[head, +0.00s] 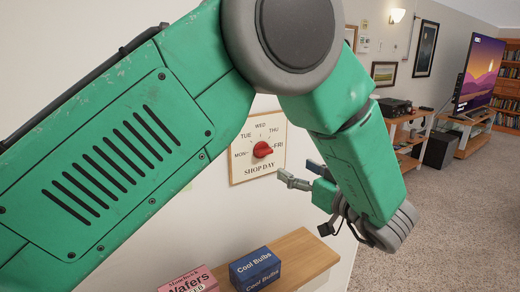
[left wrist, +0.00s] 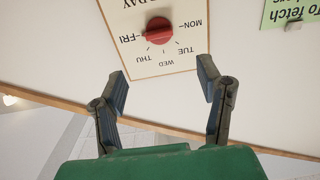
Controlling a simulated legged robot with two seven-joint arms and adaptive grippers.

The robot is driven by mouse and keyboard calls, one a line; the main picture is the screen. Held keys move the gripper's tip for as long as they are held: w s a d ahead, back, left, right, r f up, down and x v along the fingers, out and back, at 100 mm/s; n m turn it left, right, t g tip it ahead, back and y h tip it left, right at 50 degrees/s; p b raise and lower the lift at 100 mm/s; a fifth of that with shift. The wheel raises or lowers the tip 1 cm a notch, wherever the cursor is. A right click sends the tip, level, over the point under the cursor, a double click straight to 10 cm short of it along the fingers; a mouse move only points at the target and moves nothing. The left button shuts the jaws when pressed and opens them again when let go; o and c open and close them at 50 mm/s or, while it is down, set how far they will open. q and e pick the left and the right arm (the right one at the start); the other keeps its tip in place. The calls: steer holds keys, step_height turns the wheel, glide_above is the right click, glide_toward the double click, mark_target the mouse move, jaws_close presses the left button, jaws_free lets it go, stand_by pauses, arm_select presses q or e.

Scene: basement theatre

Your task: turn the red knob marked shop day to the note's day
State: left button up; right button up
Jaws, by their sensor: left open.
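The red knob (head: 262,149) sits in the middle of a white, wood-framed SHOP DAY dial (head: 240,171) on the wall, with day labels from MON to FRI. In the left wrist view the knob (left wrist: 159,30) appears upside down, with FRI left and MON right. Its grip lies roughly along the MON–FRI line; I cannot tell which end points. My left gripper (head: 297,170) is open and empty, right of the dial and apart from the knob; its fingers (left wrist: 163,85) show below the knob. My right gripper is unseen.
My green left arm covers much of the wall. Carpeted floor (head: 440,210) is open at right, with a television (head: 478,75) behind.

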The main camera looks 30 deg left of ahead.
mark_target(266, 153)
arm_select(q)
steer(key=x, duration=0.4)
steer(key=p+x, duration=0.1)
steer(key=x, duration=0.8)
steer(key=shift+s+a+f, duration=0.1)
steer(key=shift+a+f, duration=0.2)
steer(key=shift+a, duration=0.2)
steer(key=shift+d+r, duration=0.1)
steer(key=shift+r, duration=0.05)
steer(key=shift+w+d+r, duration=0.1)
steer(key=shift+d, duration=0.5)
steer(key=shift+w+d+r, duration=0.1)
steer(key=shift+w+d, duration=0.05)
steer(key=shift+d, duration=0.6)
steer(key=shift+c, duration=1.2)
steer(key=shift+s+r, duration=0.1)
steer(key=c, duration=0.6)
steer(key=shift+s+a, duration=0.2)
steer(key=shift+a, duration=0.3)
steer(key=c, duration=0.3)
steer(key=shift+a, duration=0.25)
steer(key=shift+w+a, duration=0.1)
steer(key=shift+a, duration=0.05)
arm_select(e)
steer(key=shift+d+r, duration=0.4)
steer(key=shift+r, duration=0.1)
arm_select(q)
steer(key=shift+f, duration=0.2)
